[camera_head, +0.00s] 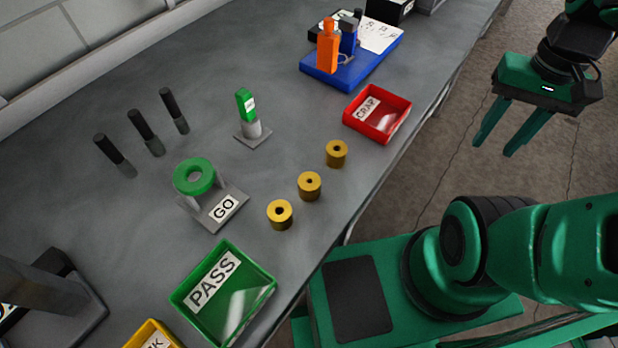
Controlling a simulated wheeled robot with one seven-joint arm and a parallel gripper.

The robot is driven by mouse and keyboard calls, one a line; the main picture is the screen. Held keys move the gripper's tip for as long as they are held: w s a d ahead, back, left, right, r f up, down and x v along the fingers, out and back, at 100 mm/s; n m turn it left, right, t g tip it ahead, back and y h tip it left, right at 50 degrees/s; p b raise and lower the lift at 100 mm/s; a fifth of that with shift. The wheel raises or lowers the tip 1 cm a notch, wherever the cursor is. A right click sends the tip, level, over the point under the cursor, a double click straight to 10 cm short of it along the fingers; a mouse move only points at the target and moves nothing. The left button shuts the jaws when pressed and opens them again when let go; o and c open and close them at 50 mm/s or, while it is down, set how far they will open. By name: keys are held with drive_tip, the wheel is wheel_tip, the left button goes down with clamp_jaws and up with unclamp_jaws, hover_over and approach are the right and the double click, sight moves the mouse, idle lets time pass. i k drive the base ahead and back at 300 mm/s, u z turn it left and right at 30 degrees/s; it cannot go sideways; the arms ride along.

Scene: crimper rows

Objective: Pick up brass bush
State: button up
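Three brass bushes stand upright in a row on the grey bench, near its front edge. One bush (280,214) is nearest the green tray, one (309,186) is in the middle, and one (337,153) is nearest the red tray. Each is a short gold cylinder with a dark hole in its top. My gripper (494,143) is at the upper right, off the bench and over the floor, well apart from the bushes. Its two green fingers point down, spread apart, with nothing between them.
A green PASS tray (265,292), a red tray (404,125) and a green ring gauge (217,208) marked GO surround the bushes. A green-topped plug gauge (250,117), several black pins (143,129) and a blue fixture (352,75) stand farther back. Bare bench lies between.

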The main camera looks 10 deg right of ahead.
sight(309, 183)
drive_tip(key=k, duration=0.5)
drive_tip(key=u, duration=0.55)
drive_tip(key=k, duration=1.6)
drive_tip(key=z, duration=0.8)
drive_tip(key=i, duration=1)
drive_tip(key=u, duration=0.05)
